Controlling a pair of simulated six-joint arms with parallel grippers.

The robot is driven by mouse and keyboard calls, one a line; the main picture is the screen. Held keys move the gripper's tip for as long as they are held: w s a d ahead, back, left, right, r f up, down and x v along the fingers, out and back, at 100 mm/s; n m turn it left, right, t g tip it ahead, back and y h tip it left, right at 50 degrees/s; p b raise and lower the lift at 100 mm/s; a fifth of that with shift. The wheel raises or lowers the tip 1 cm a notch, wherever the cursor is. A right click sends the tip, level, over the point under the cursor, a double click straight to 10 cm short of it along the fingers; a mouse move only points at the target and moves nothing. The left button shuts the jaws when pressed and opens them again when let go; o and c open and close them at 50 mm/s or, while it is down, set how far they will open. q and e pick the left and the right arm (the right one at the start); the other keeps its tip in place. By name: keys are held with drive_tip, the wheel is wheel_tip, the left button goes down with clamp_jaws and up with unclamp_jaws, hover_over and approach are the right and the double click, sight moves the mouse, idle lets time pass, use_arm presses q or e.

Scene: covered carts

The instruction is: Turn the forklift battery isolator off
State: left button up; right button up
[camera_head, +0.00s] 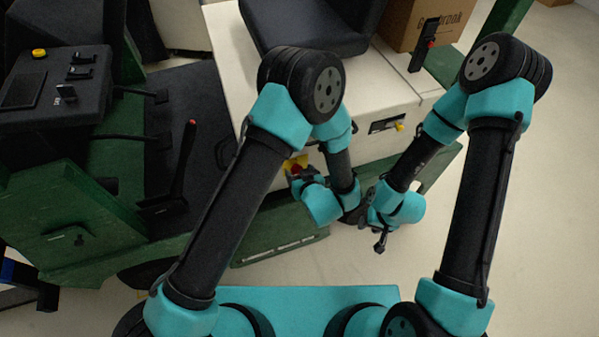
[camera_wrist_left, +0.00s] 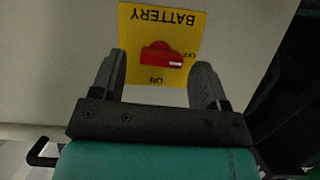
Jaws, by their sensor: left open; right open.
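The red isolator knob (camera_wrist_left: 158,55) sits on a yellow plate (camera_wrist_left: 190,22) on the forklift's cream side panel. The plate reads BATTERY and ON, upside down in the left wrist view. The knob's white-marked end lies at the right, by partly hidden lettering. My left gripper (camera_wrist_left: 160,76) is open, with one finger on each side of the knob; I cannot tell whether they touch it. In the head view, the yellow plate (camera_head: 289,164) is partly hidden by my left gripper (camera_head: 299,174). My right gripper (camera_head: 374,236) is open and empty, apart from the forklift.
The green and cream forklift (camera_head: 405,95) has a black seat (camera_head: 308,22) and a black console (camera_head: 55,90) at the left. A black lever with a red tip (camera_head: 184,160) stands on its floor. A cardboard box (camera_head: 428,20) is at the back. Bare floor is at the right.

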use_arm(q)
drive_tip(key=shift+w+f, duration=0.1)
drive_tip(key=shift+w, duration=0.1)
drive_tip(key=c, duration=0.9)
drive_tip(key=shift+a, duration=0.1)
drive_tip(key=shift+n, duration=0.3)
drive_tip(key=o, duration=0.9)
